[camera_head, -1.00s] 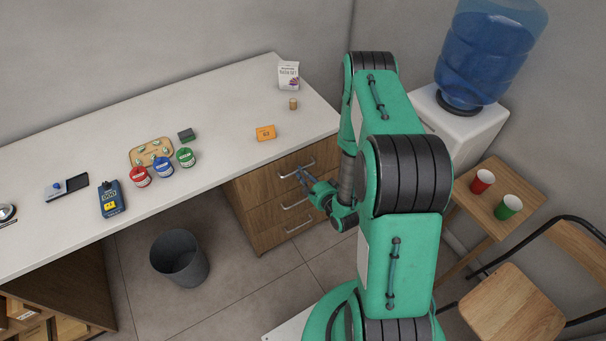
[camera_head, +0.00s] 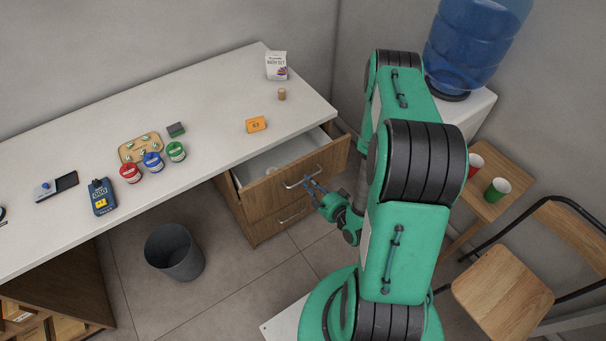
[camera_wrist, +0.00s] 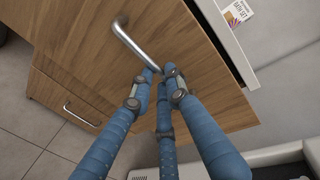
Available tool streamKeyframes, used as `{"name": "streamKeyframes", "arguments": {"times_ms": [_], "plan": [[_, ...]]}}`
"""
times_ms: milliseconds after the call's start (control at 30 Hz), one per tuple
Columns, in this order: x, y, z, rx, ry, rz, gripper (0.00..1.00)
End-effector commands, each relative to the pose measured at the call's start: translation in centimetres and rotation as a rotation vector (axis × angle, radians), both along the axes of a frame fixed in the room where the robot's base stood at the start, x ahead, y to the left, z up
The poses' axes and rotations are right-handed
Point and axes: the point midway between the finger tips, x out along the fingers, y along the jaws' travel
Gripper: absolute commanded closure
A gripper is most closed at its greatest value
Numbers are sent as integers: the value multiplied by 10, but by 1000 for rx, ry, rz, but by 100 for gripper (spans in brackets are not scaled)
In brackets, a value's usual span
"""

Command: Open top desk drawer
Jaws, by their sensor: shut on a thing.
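The top desk drawer (camera_head: 272,194) stands partly open under the right end of the white desk. Its wooden front is pulled out from the cabinet, and its white inside shows with a small pale thing in it. The metal handle (camera_head: 303,178) runs across the front. My gripper (camera_head: 312,184) is shut on the right part of this handle. In the wrist view, the blue fingers (camera_wrist: 163,72) close at one end of the handle (camera_wrist: 135,43), and the drawer front (camera_wrist: 190,60) fills the middle. The exact finger contact is partly hidden.
A lower drawer handle (camera_head: 291,217) sits below. A dark bin (camera_head: 175,254) stands on the floor to the left. A wooden chair (camera_head: 503,300) and a small table (camera_head: 512,181) with cups stand to the right. The desktop (camera_head: 215,110) carries jars, a box and other small things.

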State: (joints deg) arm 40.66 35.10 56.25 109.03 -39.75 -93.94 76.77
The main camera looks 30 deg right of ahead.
Motion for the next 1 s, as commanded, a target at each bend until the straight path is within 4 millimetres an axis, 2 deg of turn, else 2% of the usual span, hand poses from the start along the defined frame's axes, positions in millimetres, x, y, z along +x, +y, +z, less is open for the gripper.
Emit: {"name": "streamKeyframes", "arguments": {"times_ms": [100,500,1000], "plan": [[-20,-1,-1,2,3,-4,100],[-72,-1,-1,3,3,-5,100],[-124,-1,-1,1,2,-3,100]]}}
